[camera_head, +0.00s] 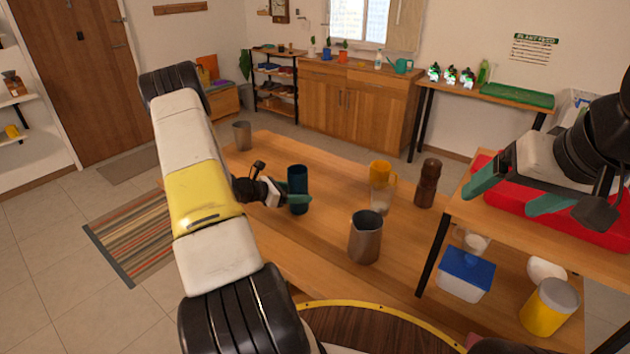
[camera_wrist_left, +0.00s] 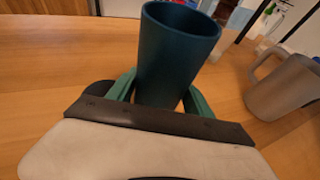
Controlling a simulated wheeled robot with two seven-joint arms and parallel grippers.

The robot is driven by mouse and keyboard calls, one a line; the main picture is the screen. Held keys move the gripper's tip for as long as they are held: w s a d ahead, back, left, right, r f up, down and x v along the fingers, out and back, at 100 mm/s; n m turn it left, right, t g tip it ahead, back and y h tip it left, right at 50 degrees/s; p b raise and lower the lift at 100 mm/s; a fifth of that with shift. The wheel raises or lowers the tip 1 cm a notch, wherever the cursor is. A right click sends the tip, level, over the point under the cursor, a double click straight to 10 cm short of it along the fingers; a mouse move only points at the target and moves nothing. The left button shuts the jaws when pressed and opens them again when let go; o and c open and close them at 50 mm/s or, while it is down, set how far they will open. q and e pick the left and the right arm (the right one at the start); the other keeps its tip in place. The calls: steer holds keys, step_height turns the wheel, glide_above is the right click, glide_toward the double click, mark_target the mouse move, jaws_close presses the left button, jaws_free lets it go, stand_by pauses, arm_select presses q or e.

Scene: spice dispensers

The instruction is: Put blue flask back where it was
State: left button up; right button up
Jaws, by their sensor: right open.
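The blue flask (camera_head: 298,178) is a dark blue-teal open cup, upright at the wooden table (camera_head: 330,160). My left gripper (camera_head: 297,200) reaches it from the left and is shut on it, low on its sides. In the left wrist view the flask (camera_wrist_left: 175,50) stands between the two green fingers, with its lower end hidden by the gripper. I cannot tell whether its base touches the table. My right gripper (camera_head: 517,192) is open and empty, above the red tray (camera_head: 575,222) on the right-hand table.
A grey metal cup (camera_head: 242,136) stands at the table's far left.

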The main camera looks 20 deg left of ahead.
arm_select(q)
steer(key=o, duration=0.4)
steer(key=shift+o, duration=0.2)
